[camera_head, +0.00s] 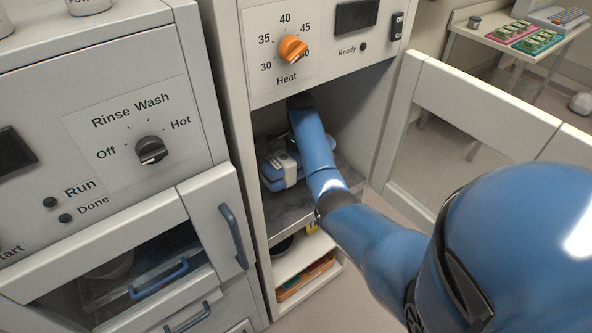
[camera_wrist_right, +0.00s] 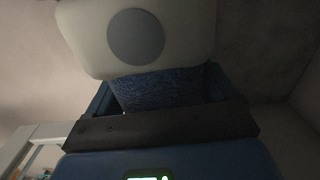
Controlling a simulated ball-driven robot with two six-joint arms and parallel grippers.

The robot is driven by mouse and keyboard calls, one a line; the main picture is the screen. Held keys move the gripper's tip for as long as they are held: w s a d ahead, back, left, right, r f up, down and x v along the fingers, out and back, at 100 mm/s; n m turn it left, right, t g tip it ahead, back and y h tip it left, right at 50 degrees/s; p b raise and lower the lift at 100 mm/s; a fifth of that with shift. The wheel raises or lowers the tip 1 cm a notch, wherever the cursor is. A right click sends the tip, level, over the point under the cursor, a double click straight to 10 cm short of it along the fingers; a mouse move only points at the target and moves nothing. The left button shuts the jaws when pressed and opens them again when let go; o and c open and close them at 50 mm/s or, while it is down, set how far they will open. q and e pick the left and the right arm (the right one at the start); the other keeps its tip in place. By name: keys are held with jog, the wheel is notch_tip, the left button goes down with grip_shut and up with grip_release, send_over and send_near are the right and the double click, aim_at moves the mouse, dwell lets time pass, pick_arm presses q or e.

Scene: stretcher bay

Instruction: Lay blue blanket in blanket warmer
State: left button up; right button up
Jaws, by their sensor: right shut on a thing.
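The blanket warmer (camera_head: 248,100) stands open in the middle of the head view, with an orange heat knob above its cavity. My right arm reaches into the cavity. The folded blue blanket (camera_head: 272,171) is inside it, low above or on the grey metal shelf (camera_head: 293,217); I cannot tell whether it touches. A pale strap-like piece crosses it. In the right wrist view, my right gripper (camera_wrist_right: 160,97) is shut on the blue textured blanket (camera_wrist_right: 165,88). A pale rounded part with a grey disc covers the far side. My left gripper is out of view.
A white framed door (camera_head: 485,98) stands open at the right of the warmer. A lower shelf (camera_head: 300,262) holds an orange tray. The washer (camera_head: 100,150) with its handles stands close at the left. A side table (camera_head: 520,45) is at the back right.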

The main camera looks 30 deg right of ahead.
jog(key=shift+s+f, duration=0.2)
jog(key=shift+f, duration=0.5)
jog(key=f, duration=0.3)
jog(key=shift+w+f, duration=0.2)
jog(key=shift+w, duration=0.1)
jog(key=shift+s+f, duration=0.1)
jog(key=shift+f, duration=0.3)
jog(key=shift+f, duration=0.15)
jog(key=o, duration=1.3)
notch_tip(320, 180, up, 12)
jog(key=shift+r+p, duration=0.1)
jog(key=shift+p, duration=0.25)
